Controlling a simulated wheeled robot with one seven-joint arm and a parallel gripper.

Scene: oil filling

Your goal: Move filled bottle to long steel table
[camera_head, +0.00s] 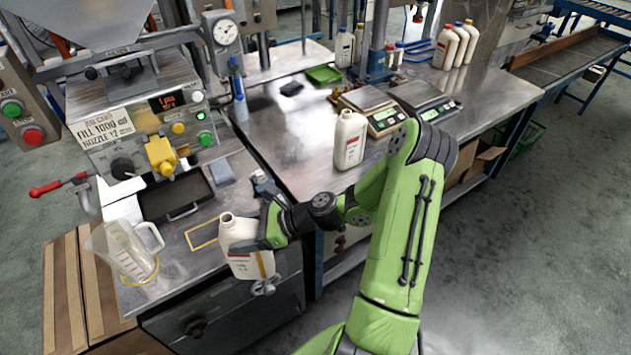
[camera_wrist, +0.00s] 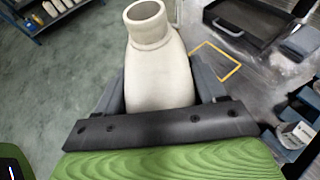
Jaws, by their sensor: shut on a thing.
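A white open-necked bottle (camera_head: 243,240) with a label is held in my gripper (camera_head: 268,245) near the front edge of the filling bench, upright or slightly tilted. In the wrist view the bottle (camera_wrist: 158,60) stands between the two fingers of my gripper (camera_wrist: 160,95), its uncapped mouth up. Whether its base touches anything is hard to tell. The long steel table (camera_head: 290,150) runs from the middle to the upper right. Another white bottle (camera_head: 350,139), with a label, stands on it.
Two scales (camera_head: 372,112) stand on the long table, with capped bottles (camera_head: 455,45) behind. On the filling bench are a clear jug (camera_head: 125,250), a black drip tray (camera_head: 175,196) and a yellow square outline (camera_head: 203,235). The table's left front is mostly bare.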

